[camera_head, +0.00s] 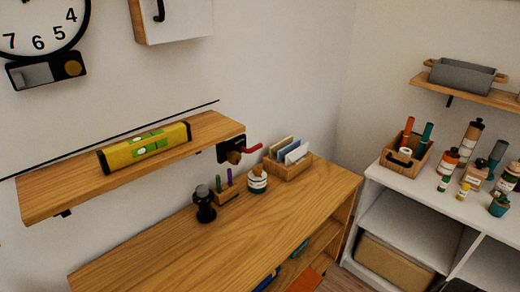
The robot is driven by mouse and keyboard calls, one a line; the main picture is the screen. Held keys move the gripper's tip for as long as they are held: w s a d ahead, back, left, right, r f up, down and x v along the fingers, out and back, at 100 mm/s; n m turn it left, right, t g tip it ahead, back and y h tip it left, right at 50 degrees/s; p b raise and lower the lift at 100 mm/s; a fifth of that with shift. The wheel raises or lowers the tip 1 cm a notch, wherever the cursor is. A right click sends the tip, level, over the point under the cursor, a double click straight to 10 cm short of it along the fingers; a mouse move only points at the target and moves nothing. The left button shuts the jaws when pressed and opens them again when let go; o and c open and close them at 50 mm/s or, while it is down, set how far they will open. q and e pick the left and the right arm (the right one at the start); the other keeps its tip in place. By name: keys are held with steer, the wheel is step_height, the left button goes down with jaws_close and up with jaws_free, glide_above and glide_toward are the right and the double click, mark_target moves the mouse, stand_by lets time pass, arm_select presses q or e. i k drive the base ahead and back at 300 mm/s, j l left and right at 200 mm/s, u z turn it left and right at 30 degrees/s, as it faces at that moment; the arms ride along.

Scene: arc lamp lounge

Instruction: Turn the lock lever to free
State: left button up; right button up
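A red lever (252,148) sticks out to the right from a black fitting (224,153) on the wall, near the right end of the wooden wall shelf (75,184). A brass-coloured round part (234,157) sits beside the base of the lever. The lever slants slightly upward toward its right tip. I cannot tell from here which setting it is in. Neither of my grippers is in view.
A yellow spirit level (146,146) lies on the shelf. Below, a wooden cabinet (160,254) carries a black-and-grey object (204,203), a pen holder (224,197), a bottle (257,181) and a card box (288,167). A white shelf unit (405,186) with several bottles stands right.

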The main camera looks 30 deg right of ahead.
mark_target(252, 150)
steer(key=l+z, duration=0.15)
steer(key=l, duration=2.85)
